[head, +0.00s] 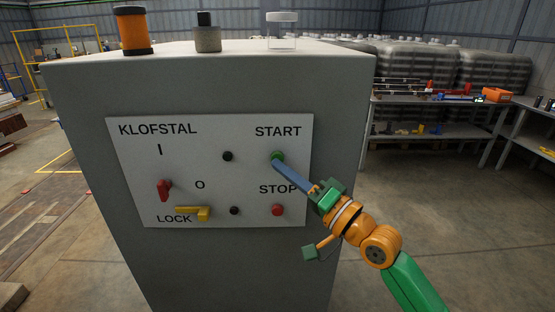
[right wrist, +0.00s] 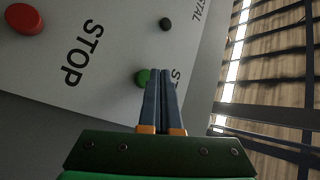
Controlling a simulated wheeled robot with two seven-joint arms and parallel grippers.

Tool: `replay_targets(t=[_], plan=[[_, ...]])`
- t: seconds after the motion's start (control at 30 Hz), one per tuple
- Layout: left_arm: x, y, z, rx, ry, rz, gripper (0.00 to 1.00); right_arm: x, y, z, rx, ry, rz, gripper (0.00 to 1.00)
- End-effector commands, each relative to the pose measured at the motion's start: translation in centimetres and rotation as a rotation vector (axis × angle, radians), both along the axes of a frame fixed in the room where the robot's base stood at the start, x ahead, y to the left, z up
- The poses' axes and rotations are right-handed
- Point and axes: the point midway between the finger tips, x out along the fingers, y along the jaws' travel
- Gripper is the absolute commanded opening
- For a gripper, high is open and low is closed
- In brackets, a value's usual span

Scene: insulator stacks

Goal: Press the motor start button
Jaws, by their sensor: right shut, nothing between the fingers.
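The green start button (head: 278,156) is on the white control panel (head: 130,135), under the word START. My right gripper (head: 276,164) is shut and empty, with its blue fingertips at the button's lower edge in the head view. In the right wrist view the shut fingers (right wrist: 159,74) overlap the right side of the green button (right wrist: 142,77). I cannot tell whether the tips touch it or whether it is pressed in. My left gripper is not in view.
The red stop button (head: 278,210) lies below start. A red switch (head: 164,190), a yellow lock handle (head: 203,213) and black knobs (head: 227,156) share the panel. An orange cylinder (head: 133,32) and a grey one (head: 207,38) stand on the cabinet (head: 80,120). Shelves (head: 425,135) stand behind right.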

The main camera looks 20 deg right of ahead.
Motion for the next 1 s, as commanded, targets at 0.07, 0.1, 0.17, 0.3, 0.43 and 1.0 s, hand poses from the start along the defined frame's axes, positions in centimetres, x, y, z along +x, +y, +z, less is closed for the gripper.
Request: replay_targets(t=[0.07, 0.1, 0.17, 0.3, 0.43, 1.0], plan=[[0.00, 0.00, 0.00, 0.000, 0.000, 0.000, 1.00, 0.00, 0.00, 0.00, 0.000, 0.000, 0.000, 0.00], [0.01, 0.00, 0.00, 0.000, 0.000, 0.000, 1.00, 0.00, 0.00, 0.00, 0.000, 0.000, 0.000, 0.00], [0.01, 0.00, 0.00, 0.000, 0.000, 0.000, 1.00, 0.00, 0.00, 0.00, 0.000, 0.000, 0.000, 0.00], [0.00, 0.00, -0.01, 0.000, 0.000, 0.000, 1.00, 0.02, -0.01, 0.00, 0.000, 0.000, 0.000, 0.00], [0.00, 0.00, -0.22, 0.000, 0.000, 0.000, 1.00, 0.30, -0.09, -0.07, 0.000, 0.000, 0.000, 0.00], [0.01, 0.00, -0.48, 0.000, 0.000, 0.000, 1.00, 0.91, -0.25, -0.02, 0.000, 0.000, 0.000, 0.00]])
